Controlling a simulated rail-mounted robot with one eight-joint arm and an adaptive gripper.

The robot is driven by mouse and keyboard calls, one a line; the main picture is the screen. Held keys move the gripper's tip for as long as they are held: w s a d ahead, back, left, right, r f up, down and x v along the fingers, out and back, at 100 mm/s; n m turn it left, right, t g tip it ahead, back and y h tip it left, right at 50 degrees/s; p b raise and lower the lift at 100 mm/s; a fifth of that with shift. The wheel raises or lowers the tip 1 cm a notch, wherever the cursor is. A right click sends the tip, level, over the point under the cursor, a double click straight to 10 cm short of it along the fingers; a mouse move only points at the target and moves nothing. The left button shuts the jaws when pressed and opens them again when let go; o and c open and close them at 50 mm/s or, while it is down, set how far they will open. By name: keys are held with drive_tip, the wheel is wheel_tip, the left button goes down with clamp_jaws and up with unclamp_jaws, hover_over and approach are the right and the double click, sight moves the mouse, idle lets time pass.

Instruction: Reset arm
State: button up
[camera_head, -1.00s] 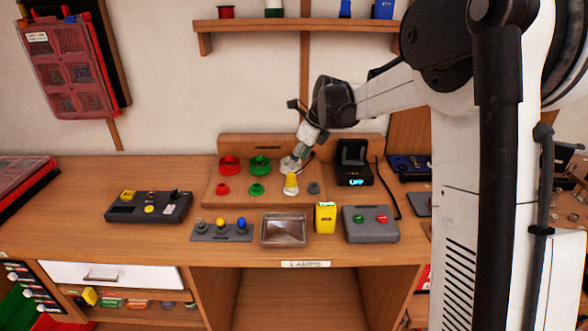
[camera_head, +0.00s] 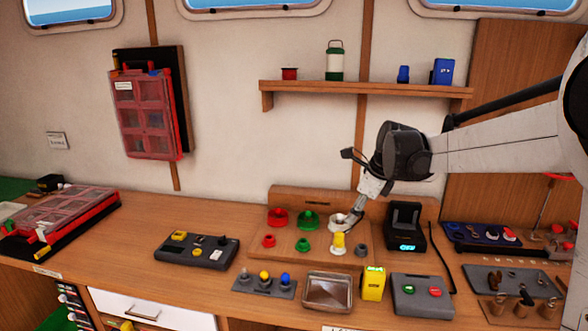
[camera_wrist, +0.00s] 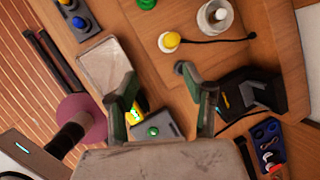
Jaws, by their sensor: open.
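My gripper (camera_head: 346,219) hangs above the wooden lamp board (camera_head: 295,238) near its right end, fingers pointing down. In the wrist view the two fingers of my gripper (camera_wrist: 165,97) stand wide apart with nothing between them. Below and between them lie the yellow device and the grey box with a green button (camera_wrist: 153,131). A white socket with a yellow part (camera_head: 339,242) stands on the board just below my gripper in the head view. Whether the fingers touch it cannot be told there.
Red (camera_head: 277,218) and green (camera_head: 308,219) round pieces sit on the board. A metal tray (camera_head: 327,291), a yellow device (camera_head: 373,283) and a grey button box (camera_head: 422,295) line the front. A black display device (camera_head: 405,227) stands right. A shelf (camera_head: 367,90) hangs above.

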drive_tip(key=s+a+r+n+t+h, duration=0.1)
drive_tip(key=s+r+n, duration=0.1)
drive_tip(key=s+n, duration=0.55)
drive_tip(key=s+a+r+n+t+h, duration=0.15)
drive_tip(key=s+n, duration=0.35)
drive_tip(key=s, duration=0.6)
drive_tip(key=s+f+n, duration=0.2)
drive_tip(key=s+n, duration=0.4)
drive_tip(key=s, duration=0.1)
drive_tip(key=s+f+n, duration=0.3)
drive_tip(key=s+n, duration=0.3)
drive_tip(key=s, duration=0.2)
drive_tip(key=shift+s+d+t, duration=0.2)
drive_tip(key=shift+s+t, duration=0.1)
drive_tip(key=shift+t, duration=0.15)
